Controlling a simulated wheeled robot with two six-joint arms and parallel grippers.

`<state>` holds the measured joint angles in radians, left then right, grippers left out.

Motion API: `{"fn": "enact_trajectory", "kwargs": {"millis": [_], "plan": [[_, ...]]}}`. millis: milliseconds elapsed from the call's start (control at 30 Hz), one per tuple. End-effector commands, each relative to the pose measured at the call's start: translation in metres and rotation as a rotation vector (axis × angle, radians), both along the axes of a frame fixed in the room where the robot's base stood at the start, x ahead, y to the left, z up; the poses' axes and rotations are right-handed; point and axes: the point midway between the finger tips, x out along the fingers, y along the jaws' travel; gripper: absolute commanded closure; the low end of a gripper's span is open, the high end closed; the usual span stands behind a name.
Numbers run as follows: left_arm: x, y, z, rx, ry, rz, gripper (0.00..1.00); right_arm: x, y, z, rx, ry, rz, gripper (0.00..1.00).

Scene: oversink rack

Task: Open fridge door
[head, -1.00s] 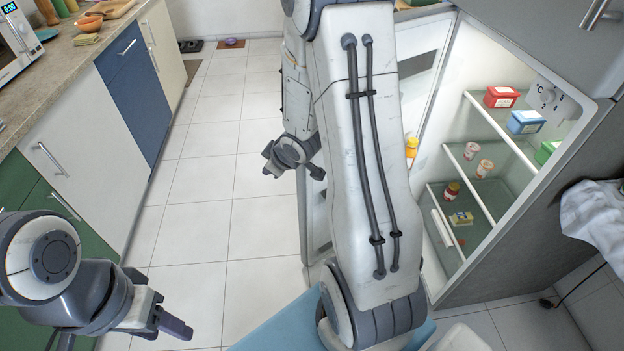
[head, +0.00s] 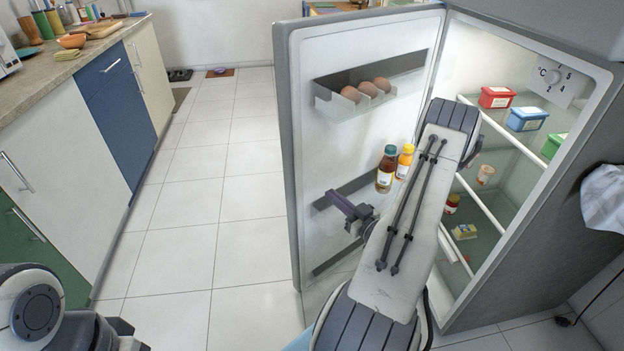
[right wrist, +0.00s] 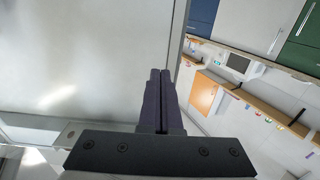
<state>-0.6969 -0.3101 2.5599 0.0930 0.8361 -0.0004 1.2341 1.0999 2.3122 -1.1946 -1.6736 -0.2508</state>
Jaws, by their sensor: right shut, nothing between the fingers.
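The fridge door (head: 305,130) stands wide open in the head view, its white inner face and shelves showing. The fridge interior (head: 520,175) is lit and uncovered. My right gripper (head: 345,207) is shut and empty, in front of the lower inner face of the door, near a door shelf. I cannot tell whether it touches the door. In the right wrist view its closed fingers (right wrist: 160,90) point along a pale panel (right wrist: 85,60) near that panel's edge. My left arm shows at the lower left of the head view; its fingers are out of frame.
The door holds eggs (head: 366,90) and two bottles (head: 387,168). Inside the fridge are a red box (head: 497,97), a blue box (head: 527,119) and jars. Cabinets (head: 62,125) line the left side. The tiled floor (head: 220,190) between is clear.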

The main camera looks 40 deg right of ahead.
Motion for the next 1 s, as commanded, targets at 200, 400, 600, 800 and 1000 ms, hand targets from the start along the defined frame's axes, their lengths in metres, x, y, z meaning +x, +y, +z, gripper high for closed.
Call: {"fn": "enact_trajectory", "kwargs": {"millis": [200, 400, 600, 800, 1000], "plan": [[0.000, 0.000, -0.001, 0.000, 0.000, 0.000, 0.50, 0.050, 0.000, 0.000, -0.004, -0.001, 0.008, 1.00], [0.000, 0.000, -0.001, 0.000, 0.000, 0.000, 0.50, 0.084, -0.002, 0.001, -0.003, -0.001, 0.006, 1.00], [0.000, 0.000, -0.002, 0.000, 0.000, 0.000, 0.50, 0.100, -0.004, 0.000, -0.002, 0.001, 0.002, 1.00], [0.000, 0.000, -0.002, 0.000, 0.000, 0.000, 0.50, 0.102, -0.005, 0.000, 0.000, 0.001, 0.001, 1.00], [0.000, 0.000, -0.002, 0.000, 0.000, 0.000, 0.50, 0.102, -0.005, 0.000, 0.000, 0.001, -0.001, 1.00]]}}
